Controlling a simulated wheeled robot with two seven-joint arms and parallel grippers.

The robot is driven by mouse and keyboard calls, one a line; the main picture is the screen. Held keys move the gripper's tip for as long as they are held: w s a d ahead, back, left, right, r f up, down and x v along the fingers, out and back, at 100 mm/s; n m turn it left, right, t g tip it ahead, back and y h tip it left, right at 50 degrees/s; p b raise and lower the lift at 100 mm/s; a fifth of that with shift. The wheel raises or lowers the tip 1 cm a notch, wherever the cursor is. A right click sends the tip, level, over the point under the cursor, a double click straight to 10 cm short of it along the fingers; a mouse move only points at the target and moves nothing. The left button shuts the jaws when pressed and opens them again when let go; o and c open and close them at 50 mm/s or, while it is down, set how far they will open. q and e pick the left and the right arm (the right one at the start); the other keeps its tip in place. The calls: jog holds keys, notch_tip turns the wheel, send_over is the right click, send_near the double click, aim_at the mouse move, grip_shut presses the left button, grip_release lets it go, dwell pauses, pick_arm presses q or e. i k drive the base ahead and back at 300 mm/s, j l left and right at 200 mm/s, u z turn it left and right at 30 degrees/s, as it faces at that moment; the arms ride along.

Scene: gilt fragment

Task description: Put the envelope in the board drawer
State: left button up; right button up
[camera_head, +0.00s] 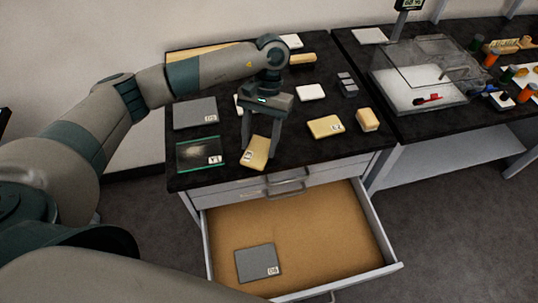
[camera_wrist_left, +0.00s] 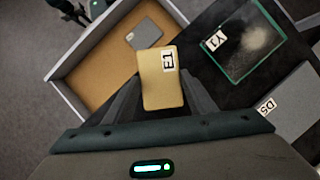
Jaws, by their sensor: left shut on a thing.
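My left gripper (camera_head: 262,137) is shut on a tan envelope (camera_head: 255,153) with a small white label. It holds the envelope near the front edge of the black bench top; the wrist view shows the envelope (camera_wrist_left: 160,85) between the two fingers (camera_wrist_left: 160,98). The board drawer (camera_head: 310,235) is pulled open below the bench top, with a brown bottom. A grey labelled board (camera_head: 255,261) lies inside it at the front left, and the rest of the drawer is bare.
A dark pane with a green edge (camera_head: 192,153) and a grey board (camera_head: 195,113) lie left of the gripper. Tan packets (camera_head: 325,126) lie to its right. A clear box (camera_head: 420,75) stands on the right bench. A shut drawer (camera_head: 330,172) sits above the open one.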

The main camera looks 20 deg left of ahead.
aim_at(338, 248)
jog(key=k+l, duration=0.55)
jog(key=l, duration=0.3)
jog(key=k+l, duration=0.55)
jog(key=l, duration=0.3)
